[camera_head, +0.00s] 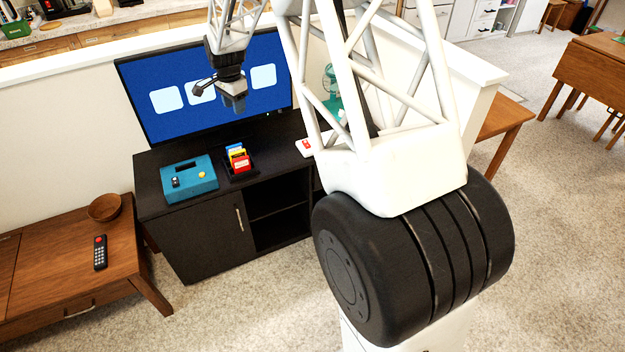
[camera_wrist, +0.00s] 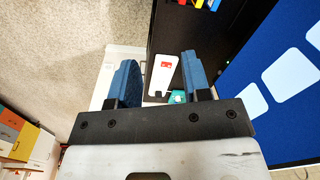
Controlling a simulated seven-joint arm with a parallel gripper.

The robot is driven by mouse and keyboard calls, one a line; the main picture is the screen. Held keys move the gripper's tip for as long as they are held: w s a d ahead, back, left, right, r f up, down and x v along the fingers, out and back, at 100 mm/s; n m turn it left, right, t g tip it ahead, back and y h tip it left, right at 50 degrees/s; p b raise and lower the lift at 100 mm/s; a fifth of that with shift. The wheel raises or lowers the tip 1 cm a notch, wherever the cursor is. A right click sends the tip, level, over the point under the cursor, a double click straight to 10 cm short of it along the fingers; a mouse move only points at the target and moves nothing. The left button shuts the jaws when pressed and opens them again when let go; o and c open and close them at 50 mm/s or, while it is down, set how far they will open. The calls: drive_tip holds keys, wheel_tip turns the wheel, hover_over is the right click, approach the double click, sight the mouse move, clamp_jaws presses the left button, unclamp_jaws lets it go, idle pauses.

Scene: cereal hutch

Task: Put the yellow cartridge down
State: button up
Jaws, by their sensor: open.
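The yellow cartridge (camera_head: 237,153) stands upright in a dark holder (camera_head: 229,175) on the black cabinet, between a blue cartridge (camera_head: 234,147) behind and a red cartridge (camera_head: 241,164) in front. The three also show at the top edge of the wrist view, where the yellow one (camera_wrist: 198,3) is cut off. My gripper (camera_head: 233,104) is in front of the screen, above the cabinet and apart from the cartridges. In the wrist view its two blue finger pads are wide apart, with nothing held between them (camera_wrist: 158,72).
A teal console (camera_head: 203,187) sits left of the holder. A white thing with a red mark (camera_head: 303,147) lies right of it and shows below my fingers in the wrist view (camera_wrist: 162,78). The screen (camera_head: 180,117) stands close behind my gripper.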

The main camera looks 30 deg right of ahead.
drive_tip(key=s+r+n, duration=0.2)
drive_tip(key=s+r, duration=0.3)
drive_tip(key=s, duration=0.4)
drive_tip(key=s+r+n+t, duration=0.1)
drive_tip(key=s+r+n, duration=0.1)
drive_tip(key=s+r, duration=0.45)
drive_tip(key=s+r+n, duration=0.3)
drive_tip(key=s+r, duration=0.1)
drive_tip(key=s, duration=0.6)
drive_tip(key=s+n+t, duration=0.1)
drive_tip(key=s+n, duration=0.5)
drive_tip(key=s, duration=2.2)
drive_tip(key=shift+d+f+n, duration=0.25)
drive_tip(key=shift+f+n, duration=0.05)
